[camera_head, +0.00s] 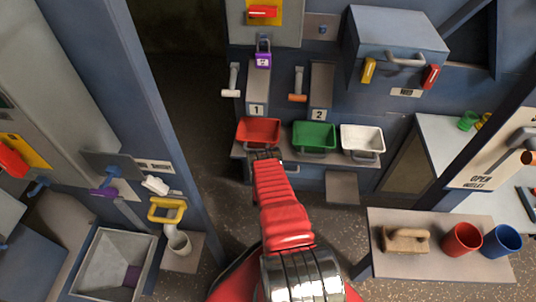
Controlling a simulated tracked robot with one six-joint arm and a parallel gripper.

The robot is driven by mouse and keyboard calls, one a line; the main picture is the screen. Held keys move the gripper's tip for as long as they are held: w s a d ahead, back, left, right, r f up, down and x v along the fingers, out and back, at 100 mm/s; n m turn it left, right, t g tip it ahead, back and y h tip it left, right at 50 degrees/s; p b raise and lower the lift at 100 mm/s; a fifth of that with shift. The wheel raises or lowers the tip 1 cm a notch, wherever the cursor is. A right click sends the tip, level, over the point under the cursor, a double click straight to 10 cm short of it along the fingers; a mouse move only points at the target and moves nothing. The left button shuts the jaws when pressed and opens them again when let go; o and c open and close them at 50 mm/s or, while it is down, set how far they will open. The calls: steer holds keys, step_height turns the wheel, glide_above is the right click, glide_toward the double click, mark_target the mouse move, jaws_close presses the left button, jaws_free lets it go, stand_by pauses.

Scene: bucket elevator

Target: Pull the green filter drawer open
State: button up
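The green filter drawer (314,135) is the middle one of three small tray-like drawers, with a grey handle bar (313,155) below its front rim. My red arm reaches up from the bottom of the view. My gripper (264,153) is small and dark at its end, at the lower front of the red drawer (258,130), left of the green drawer and apart from it. Whether its fingers are open, or touch the red drawer, cannot be told. The green drawer's handle is in clear view.
A white drawer (362,138) stands right of the green one. Levers and numbered plates rise behind. At the lower right, a shelf (420,268) holds a wooden-looking block (405,239), a red cup (462,239) and a blue cup (502,240). A blue post (150,110) stands left.

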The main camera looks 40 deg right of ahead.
steer(key=shift+d, duration=0.1)
steer(key=shift+c, duration=0.2)
steer(key=shift+w, duration=0.1)
steer(key=c, duration=1.2)
steer(key=shift+o, duration=0.2)
steer(key=shift+a, duration=0.25)
